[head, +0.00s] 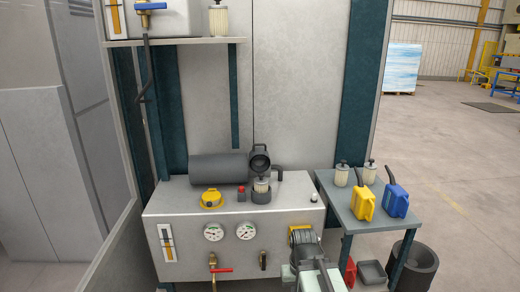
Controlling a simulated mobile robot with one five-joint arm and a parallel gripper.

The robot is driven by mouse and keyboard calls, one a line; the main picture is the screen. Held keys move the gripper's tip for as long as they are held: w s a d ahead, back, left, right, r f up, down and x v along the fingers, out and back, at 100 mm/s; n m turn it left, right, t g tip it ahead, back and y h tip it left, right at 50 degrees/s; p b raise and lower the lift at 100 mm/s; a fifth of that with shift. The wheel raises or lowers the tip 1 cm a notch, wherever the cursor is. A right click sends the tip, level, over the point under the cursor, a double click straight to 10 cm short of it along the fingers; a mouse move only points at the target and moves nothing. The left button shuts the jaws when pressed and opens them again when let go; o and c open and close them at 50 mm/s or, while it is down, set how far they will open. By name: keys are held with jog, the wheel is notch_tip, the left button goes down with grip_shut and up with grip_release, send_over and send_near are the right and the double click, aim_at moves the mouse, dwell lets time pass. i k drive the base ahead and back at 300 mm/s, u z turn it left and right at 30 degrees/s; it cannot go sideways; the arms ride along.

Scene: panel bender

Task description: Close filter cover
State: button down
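The dark round filter cover (260,158) stands open and raised on its hinge, with its hollow inner side showing. It is behind and above the short dark filter housing (261,197), on top of the grey tank. A pale filter cartridge (261,185) sits upright in the housing and sticks out above its rim. My gripper end (300,234) is at the tank's front right edge, low and to the right of the housing, and apart from the cover. My own arm hides its fingertips, so its opening does not show.
A dark motor cylinder (218,168) lies left of the cover. A yellow cap (211,198), a red knob (241,194) and a bent pipe (279,173) are near the housing. A side table (360,215) holds jugs and spare filters. A shelf (180,42) overhangs at upper left.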

aim_at(258, 153)
jog(key=k, duration=0.65)
jog(key=u, duration=0.35)
jog(key=i, duration=1.5)
jog(key=z, duration=0.35)
